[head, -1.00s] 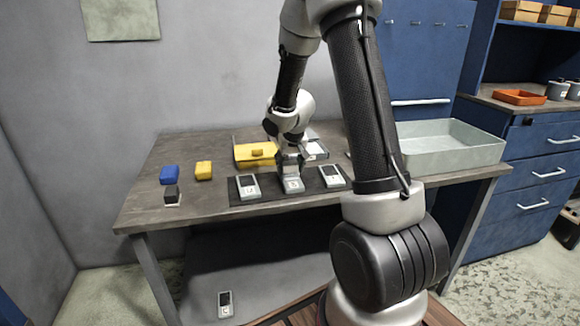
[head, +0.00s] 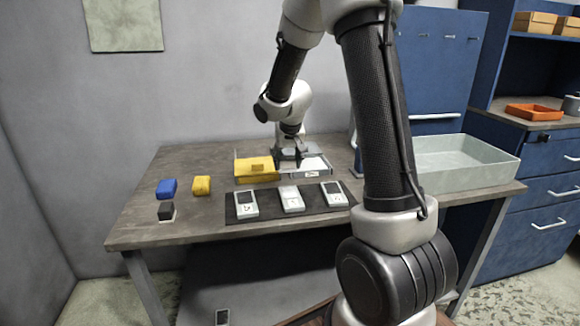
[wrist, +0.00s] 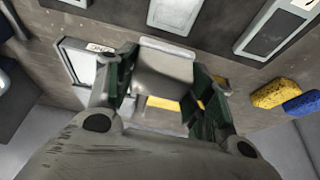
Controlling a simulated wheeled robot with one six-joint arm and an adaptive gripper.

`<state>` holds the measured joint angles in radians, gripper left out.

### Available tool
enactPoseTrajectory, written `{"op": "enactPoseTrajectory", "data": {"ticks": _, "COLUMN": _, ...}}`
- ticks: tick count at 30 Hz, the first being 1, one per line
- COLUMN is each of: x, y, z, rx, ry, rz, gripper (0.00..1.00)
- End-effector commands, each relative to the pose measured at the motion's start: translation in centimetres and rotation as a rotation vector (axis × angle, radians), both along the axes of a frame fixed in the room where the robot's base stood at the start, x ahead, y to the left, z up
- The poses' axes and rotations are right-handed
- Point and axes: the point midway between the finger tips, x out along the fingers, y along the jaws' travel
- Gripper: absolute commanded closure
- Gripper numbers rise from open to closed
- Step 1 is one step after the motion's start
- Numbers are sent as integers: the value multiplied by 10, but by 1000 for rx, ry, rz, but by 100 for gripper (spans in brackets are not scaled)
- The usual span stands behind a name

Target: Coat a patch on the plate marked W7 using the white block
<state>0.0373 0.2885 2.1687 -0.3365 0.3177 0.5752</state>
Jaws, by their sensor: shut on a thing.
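My gripper (head: 289,158) is shut on the white block and holds it above the table, behind the row of plates. In the wrist view the pale block (wrist: 163,72) sits between the green-padded fingers. Three plates lie on a black mat: the left plate (head: 246,204) and right plate (head: 333,193) have dark windows, while the middle plate (head: 291,199) looks pale all over. The middle plate also shows in the wrist view (wrist: 175,12), apart from the block. The plate markings are too small to read, so I cannot tell which is W7.
A yellow box (head: 256,172) and a shallow tray (head: 318,165) stand behind the mat (head: 268,216). Blue (head: 167,188), yellow (head: 201,185) and black (head: 166,211) blocks lie at the left. A pale bin (head: 460,163) is at the right.

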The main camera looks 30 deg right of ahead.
Motion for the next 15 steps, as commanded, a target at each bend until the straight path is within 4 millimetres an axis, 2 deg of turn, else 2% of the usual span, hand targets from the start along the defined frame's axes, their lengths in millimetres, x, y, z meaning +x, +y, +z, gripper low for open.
{"op": "enactPoseTrajectory", "data": {"ticks": 6, "x": -1, "y": 6, "z": 17, "rx": -1, "ry": 0, "rz": -1, "gripper": 86}}
{"op": "enactPoseTrajectory", "data": {"ticks": 15, "x": -1, "y": 6, "z": 20, "rx": 1, "ry": 1, "rz": -3, "gripper": 86}}
